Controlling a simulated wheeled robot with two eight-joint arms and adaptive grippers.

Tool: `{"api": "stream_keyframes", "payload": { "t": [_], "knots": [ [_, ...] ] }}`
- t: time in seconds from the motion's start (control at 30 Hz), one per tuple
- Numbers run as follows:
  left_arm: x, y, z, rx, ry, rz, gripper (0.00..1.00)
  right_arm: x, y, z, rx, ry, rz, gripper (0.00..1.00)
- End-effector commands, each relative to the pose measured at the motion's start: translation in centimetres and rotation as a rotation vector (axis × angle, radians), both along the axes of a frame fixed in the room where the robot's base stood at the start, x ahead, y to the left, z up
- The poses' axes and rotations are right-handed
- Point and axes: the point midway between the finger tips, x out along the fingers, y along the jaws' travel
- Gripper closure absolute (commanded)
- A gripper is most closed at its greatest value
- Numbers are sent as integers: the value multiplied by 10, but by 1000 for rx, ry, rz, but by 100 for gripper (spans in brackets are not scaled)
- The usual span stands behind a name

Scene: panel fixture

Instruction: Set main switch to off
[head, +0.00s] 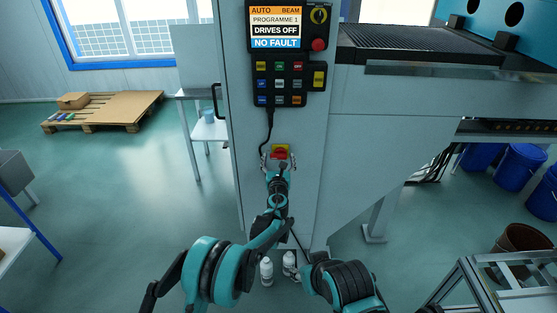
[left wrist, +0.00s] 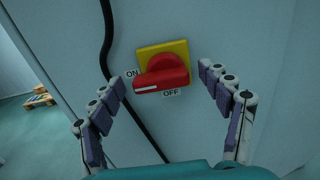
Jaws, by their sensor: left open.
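The main switch is a red rotary knob (left wrist: 163,73) on a yellow plate (left wrist: 176,48), fixed to the pale cabinet front. In the left wrist view, the ON label (left wrist: 131,73) is left of it and the OFF label (left wrist: 171,93) below. The knob's handle lies nearly level, with its white mark at the lower left, between the two labels. My left gripper (left wrist: 170,103) is open, with one finger on each side of the knob and visible gaps to it. In the head view the left gripper (head: 278,162) covers part of the switch (head: 280,151).
A control panel (head: 279,85) with a lit screen (head: 276,27) reading DRIVES OFF and NO FAULT is above the switch. A black cable (head: 268,130) hangs from it, left of the switch.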

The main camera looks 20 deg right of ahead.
Motion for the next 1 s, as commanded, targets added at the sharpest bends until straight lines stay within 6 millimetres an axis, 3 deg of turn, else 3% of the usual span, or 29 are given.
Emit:
{"api": "stream_keyframes", "payload": {
  "t": [0.03, 0.2, 0.63, 1.0],
  "knots": [
    [0, 0, 0, 0, 0, 0, 30, 0, 0, 0, 0, 0, 0, 60],
    [0, 0, 0, 0, 0, 0, 73, 0, 0, 0, 0, 0, 0, 60],
    [0, 0, -1, -56, 16, 0, 72, 0, 0, -1, 0, 0, 0, 60],
    [0, 1, -3, -323, 93, 0, 72, 0, 0, -6, 0, 0, 0, 60]
  ]
}}
